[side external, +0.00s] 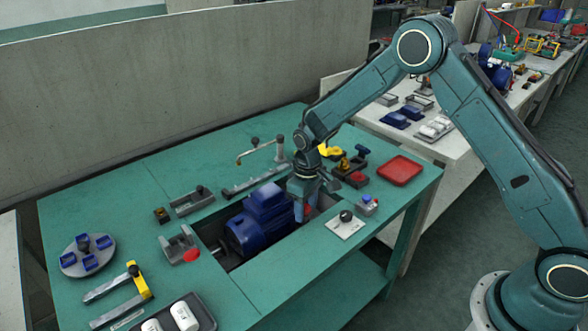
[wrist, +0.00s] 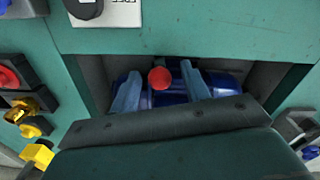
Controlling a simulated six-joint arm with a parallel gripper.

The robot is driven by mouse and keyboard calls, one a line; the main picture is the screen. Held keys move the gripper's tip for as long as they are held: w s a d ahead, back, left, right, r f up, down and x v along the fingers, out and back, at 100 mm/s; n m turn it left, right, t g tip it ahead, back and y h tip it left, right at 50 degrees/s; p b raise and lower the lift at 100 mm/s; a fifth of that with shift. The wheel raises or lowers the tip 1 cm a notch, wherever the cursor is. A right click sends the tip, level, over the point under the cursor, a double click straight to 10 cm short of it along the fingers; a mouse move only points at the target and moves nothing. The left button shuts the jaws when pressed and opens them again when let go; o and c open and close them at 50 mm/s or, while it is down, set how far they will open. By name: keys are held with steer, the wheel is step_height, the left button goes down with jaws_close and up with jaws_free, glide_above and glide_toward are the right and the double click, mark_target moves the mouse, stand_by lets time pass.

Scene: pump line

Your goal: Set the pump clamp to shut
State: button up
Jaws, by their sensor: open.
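A blue pump (side external: 262,220) lies in a rectangular recess in the green bench; its blue body also shows in the wrist view (wrist: 222,84). A red ball knob (wrist: 160,78), which looks like the clamp's handle end, stands between my gripper's fingers in the wrist view. It shows as a red spot beside my gripper in the side view (side external: 308,210). My gripper (side external: 304,208) points down at the pump's right end. Its two fingers (wrist: 160,92) are apart, one on each side of the knob. Contact cannot be told. The rest of the clamp is hidden.
A white plate with a black knob (side external: 345,224) and a small button box (side external: 368,205) sit right of the recess. A red tray (side external: 399,170) and yellow-and-black fittings (side external: 345,163) lie behind. A grey bracket (side external: 178,245) stands left of the pump.

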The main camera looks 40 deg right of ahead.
jaws_close()
steer(key=shift+w, duration=1.8)
steer(key=shift+c, duration=0.7)
jaws_free()
steer(key=shift+w, duration=0.1)
steer(key=shift+o, duration=0.7)
steer(key=shift+r, duration=0.1)
